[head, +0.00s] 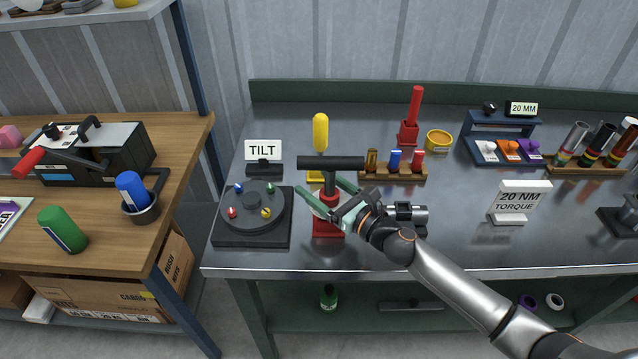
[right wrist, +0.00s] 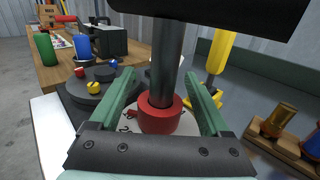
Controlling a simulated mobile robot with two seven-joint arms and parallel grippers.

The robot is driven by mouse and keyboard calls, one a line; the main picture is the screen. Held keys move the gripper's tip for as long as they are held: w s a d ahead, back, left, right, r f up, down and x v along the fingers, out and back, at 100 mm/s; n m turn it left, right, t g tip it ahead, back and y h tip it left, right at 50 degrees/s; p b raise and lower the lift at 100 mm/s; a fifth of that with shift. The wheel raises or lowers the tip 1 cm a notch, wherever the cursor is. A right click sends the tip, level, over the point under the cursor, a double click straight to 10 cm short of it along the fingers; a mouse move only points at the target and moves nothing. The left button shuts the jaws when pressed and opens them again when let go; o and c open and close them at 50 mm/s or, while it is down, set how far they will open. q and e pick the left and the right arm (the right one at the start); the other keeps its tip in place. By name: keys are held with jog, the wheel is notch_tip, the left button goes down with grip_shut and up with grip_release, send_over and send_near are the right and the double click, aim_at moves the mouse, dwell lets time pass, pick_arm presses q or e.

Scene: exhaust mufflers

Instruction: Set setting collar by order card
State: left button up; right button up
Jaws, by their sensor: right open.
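A black T-handled tool (head: 330,162) stands upright in a red stand (head: 327,225) near the front of the metal bench. In the right wrist view its dark shaft (right wrist: 167,65) runs down into a red collar (right wrist: 160,116). A pale dial with partly hidden black figures lies under the collar. My right gripper (head: 319,188) has its green fingers apart, one on each side of the shaft and collar, with visible gaps. A white card (head: 522,200) reads "20 NM TORQUE". My left gripper is not in view.
A round turntable (head: 252,208) with coloured knobs and a "TILT" sign (head: 263,151) stand left of the tool. A yellow-handled tool (head: 320,132) and a wooden rack (head: 393,173) are behind.

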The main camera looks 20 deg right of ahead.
grip_shut()
dwell(0.8)
